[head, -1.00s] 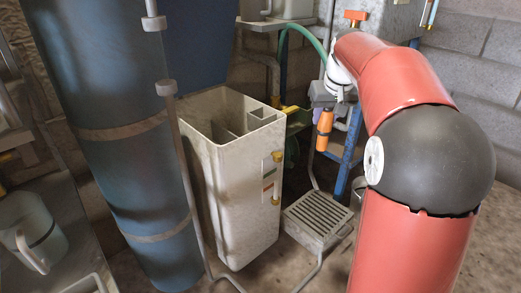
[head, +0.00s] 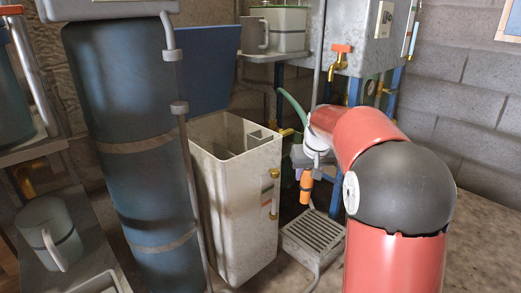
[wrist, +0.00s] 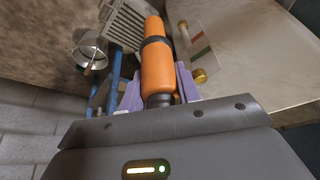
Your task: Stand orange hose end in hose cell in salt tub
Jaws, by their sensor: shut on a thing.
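The orange hose end (head: 306,187) hangs from my gripper (head: 304,168) in the head view, to the right of the salt tub. It also shows large in the wrist view (wrist: 157,68), between the purple fingers (wrist: 183,84) of my gripper, which is shut on it. A green hose (head: 293,106) runs up behind my gripper. The tall cream salt tub (head: 236,205) stands left of my gripper, open at the top. Inner walls divide it, with a small cell (head: 262,137) at its back right corner. The tub's floor is hidden.
A blue cylinder (head: 150,150) with a grey pipe stands close on the tub's left. A slatted grey grate (head: 314,236) sits low at right of the tub. A brass tap (head: 340,62) and a metal tank are behind. A grey jug (head: 47,237) is at far left.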

